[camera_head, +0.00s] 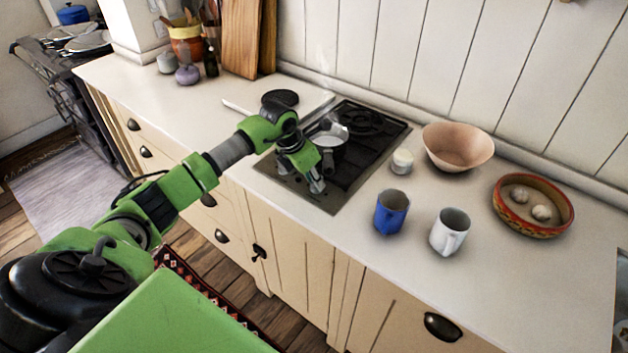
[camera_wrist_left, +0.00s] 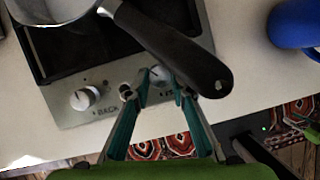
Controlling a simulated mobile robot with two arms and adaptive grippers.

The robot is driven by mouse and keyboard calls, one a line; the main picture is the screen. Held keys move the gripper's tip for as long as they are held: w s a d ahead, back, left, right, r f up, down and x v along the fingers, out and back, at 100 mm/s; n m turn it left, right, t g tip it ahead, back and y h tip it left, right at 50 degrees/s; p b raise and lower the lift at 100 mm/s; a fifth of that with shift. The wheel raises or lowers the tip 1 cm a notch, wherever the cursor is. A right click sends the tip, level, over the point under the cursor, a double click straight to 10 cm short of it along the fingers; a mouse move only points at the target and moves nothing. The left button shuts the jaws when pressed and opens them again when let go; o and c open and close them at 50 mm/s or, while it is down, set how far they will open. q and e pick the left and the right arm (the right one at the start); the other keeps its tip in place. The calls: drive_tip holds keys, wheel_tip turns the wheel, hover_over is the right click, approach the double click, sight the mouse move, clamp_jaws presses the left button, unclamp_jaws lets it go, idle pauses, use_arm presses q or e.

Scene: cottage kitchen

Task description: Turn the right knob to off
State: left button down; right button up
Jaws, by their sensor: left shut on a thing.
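The stove's metal front panel (camera_head: 293,188) carries the knobs. In the left wrist view the right knob (camera_wrist_left: 157,74) is a pale round knob, partly hidden by my fingers and near the pan's dark handle (camera_wrist_left: 175,48). The left knob (camera_wrist_left: 83,98) is in plain view, with the label "BACK" beside it. My left gripper (camera_head: 318,188) points down at the panel. In the left wrist view its fingers (camera_wrist_left: 160,88) are at the right knob, one on each side, and shut on it. The knob's pointer is too hidden to read. My right gripper is not in view.
A steaming pan (camera_head: 332,137) sits on the black hob beside my gripper, its handle reaching toward the front edge. A blue mug (camera_head: 391,212), white mug (camera_head: 450,232), candle (camera_head: 401,162), pink bowl (camera_head: 458,150) and patterned dish (camera_head: 520,222) stand to the right.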

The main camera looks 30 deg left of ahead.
use_arm(q)
drive_tip(key=m+b, duration=0.1)
drive_tip(key=b, duration=0.1)
drive_tip(key=m+h+b, duration=0.1)
drive_tip(key=m, duration=0.1)
drive_tip(key=m+b, duration=0.1)
drive_tip(key=b, duration=0.1)
drive_tip(key=shift+w+a+f+g+h+b, duration=0.15)
drive_tip(key=shift+a+g+h+b, duration=0.1)
drive_tip(key=shift+g+h+b, duration=0.05)
drive_tip(key=shift+w+m+g+h+b, duration=0.1)
drive_tip(key=shift+m+g+h+b, duration=0.5)
drive_tip(key=shift+m+b, duration=1.15)
drive_tip(key=shift+r+m+p, duration=0.2)
drive_tip(key=shift+m+p, duration=0.1)
drive_tip(key=shift+m, duration=0.15)
drive_tip(key=c, duration=1.8)
unclamp_jaws()
drive_tip(key=shift+a, duration=0.1)
drive_tip(key=v, duration=1.2)
